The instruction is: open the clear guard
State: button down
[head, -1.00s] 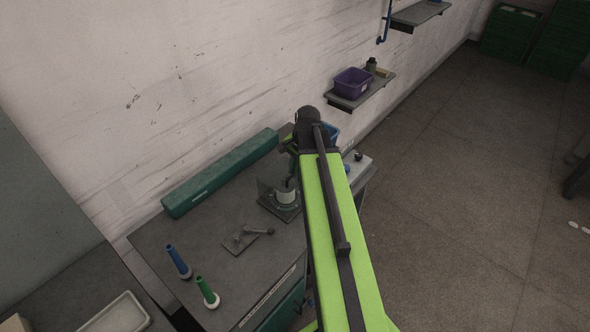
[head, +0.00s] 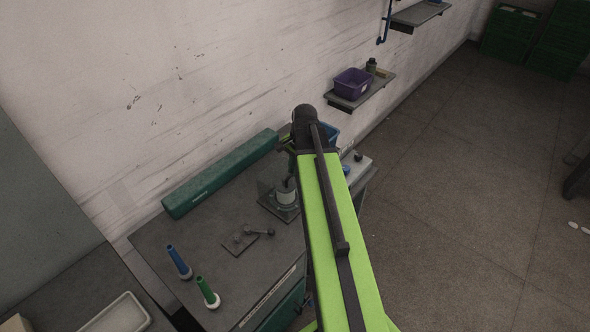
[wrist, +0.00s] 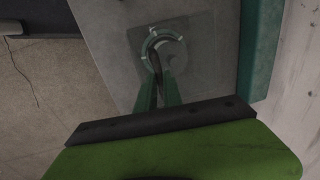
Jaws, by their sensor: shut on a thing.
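The clear guard (head: 266,190) is a faint see-through pane at the winder (head: 286,197) on the grey bench, left of my arm in the head view. In the wrist view the guard (wrist: 197,68) is a hazy square over a round pale part with a dark centre. My gripper (wrist: 158,78) comes in from below there, its green fingers close together on a thin dark piece of the guard. In the head view my arm partly covers the gripper. How far the guard is tilted is hard to tell.
A long green box (head: 222,172) lies along the wall side of the bench. A purple bin (head: 352,83) sits on a wall shelf.

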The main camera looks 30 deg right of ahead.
jog(key=shift+g, duration=0.6)
jog(key=w+r+p, duration=0.1)
jog(key=w+a+r+p, duration=0.1)
jog(key=w, duration=0.3)
jog(key=shift+a+r+p, duration=0.15)
jog(key=shift+r+p, duration=0.25)
jog(key=w+a+f+b, duration=0.2)
jog(key=w+a, duration=0.1)
jog(key=w, duration=0.7)
jog(key=w+a+f+b, duration=0.2)
jog(key=w+a, duration=0.1)
jog(key=w, duration=0.8)
jog(key=c, duration=2.1)
grip_release()
jog(key=shift+r, duration=0.2)
jog(key=shift+c, duration=0.2)
jog(key=o, duration=0.7)
jog(key=shift+s+a+r, duration=0.1)
jog(key=shift+s, duration=0.1)
jog(key=shift+c, duration=0.2)
